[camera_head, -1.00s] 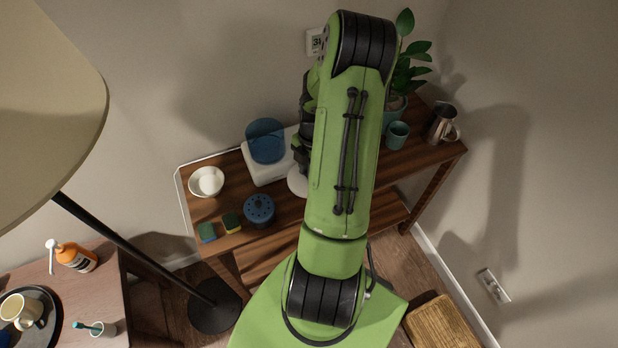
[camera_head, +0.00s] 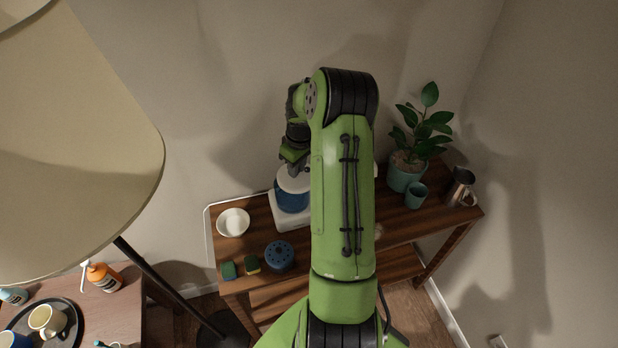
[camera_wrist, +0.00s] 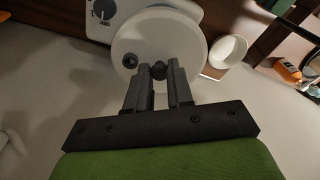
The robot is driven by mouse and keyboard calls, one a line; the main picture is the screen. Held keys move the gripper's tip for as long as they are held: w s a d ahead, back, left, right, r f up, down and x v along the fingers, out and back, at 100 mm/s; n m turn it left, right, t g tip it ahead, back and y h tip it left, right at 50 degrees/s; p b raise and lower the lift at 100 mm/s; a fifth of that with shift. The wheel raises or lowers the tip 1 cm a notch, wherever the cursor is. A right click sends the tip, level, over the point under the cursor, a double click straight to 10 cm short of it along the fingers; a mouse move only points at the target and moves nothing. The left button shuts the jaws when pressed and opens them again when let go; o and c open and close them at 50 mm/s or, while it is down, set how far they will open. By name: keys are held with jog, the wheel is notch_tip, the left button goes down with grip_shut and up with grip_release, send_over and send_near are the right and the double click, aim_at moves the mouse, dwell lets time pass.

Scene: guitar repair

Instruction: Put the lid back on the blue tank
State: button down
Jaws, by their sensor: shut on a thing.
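The blue tank (camera_head: 291,201) stands on a white base (camera_head: 290,221) on the wooden shelf table, partly behind my arm. The round white lid (camera_head: 292,179) is right over the tank's top in the head view. In the wrist view the lid (camera_wrist: 185,37) shows as a white disc with a dark knob, and it hides the tank. My gripper (camera_wrist: 159,75) is shut on the lid's knob, and it also shows above the lid in the head view (camera_head: 296,168). I cannot tell whether the lid touches the tank's rim or hangs just above it.
A white bowl (camera_head: 233,222) stands left of the tank. A dark blue round holder (camera_head: 279,256) and two sponges (camera_head: 229,270) are in front. A potted plant (camera_head: 407,175), a teal cup (camera_head: 416,195) and a metal pitcher (camera_head: 460,188) stand to the right. A large lampshade (camera_head: 75,150) hangs at left.

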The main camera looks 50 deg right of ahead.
jog(key=shift+w+a+r+m, duration=0.1)
jog(key=shift+w+r+m, duration=0.8)
jog(key=shift+w, duration=0.25)
jog(key=shift+w+f, duration=0.1)
jog(key=shift+f, duration=0.15)
jog(key=shift+s+f+b, duration=0.2)
jog(key=shift+f+b, duration=0.15)
jog(key=shift+f, duration=0.25)
jog(key=shift+f+b, duration=1.7)
jog(key=shift+f, duration=0.8)
jog(key=shift+f+b, duration=0.15)
jog(key=shift+b, duration=0.35)
jog(key=shift+c, duration=2.2)
grip_release()
